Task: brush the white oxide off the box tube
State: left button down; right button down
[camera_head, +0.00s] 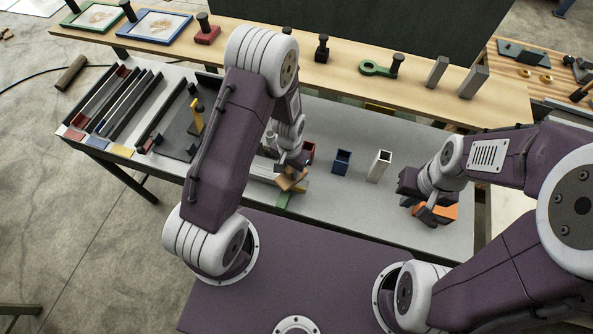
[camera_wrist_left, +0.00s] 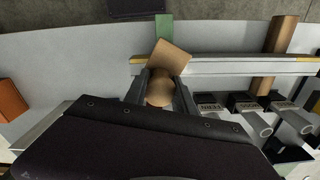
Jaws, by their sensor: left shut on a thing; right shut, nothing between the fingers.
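The box tube (camera_wrist_left: 235,66) is a long pale bar with a yellowish strip along it. It lies across a green support (camera_wrist_left: 164,26) and a brown support (camera_wrist_left: 283,34) in the left wrist view. In the head view it is mostly behind my left arm. My left gripper (camera_wrist_left: 160,98) is shut on a brush (camera_wrist_left: 169,57) with a round wooden knob and a tan block. The block overlaps the tube near one end; whether it touches is unclear. My left gripper (camera_head: 290,172) also shows in the head view. My right gripper (camera_head: 432,212) is shut and empty, beside an orange block (camera_head: 447,212).
A blue holder (camera_head: 342,161) and a white upright holder (camera_head: 379,166) stand between my grippers. A rack of dark bars (camera_head: 117,100) is at the left. A wooden shelf (camera_head: 335,82) with picture frames and stamps runs along the back. Grey bench surface (camera_head: 400,150) is clear near the white holder.

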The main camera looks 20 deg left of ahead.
aim_at(301, 183)
pick_arm(q)
jog(key=shift+a+f, duration=0.1)
jog(key=shift+a, duration=1.95)
jog(key=shift+w+a, duration=0.1)
jog(key=shift+a, duration=1.45)
jog(key=shift+d+f, duration=0.1)
jog(key=shift+d, duration=2.85)
jog(key=shift+s+d, duration=0.25)
jog(key=shift+d, duration=2.3)
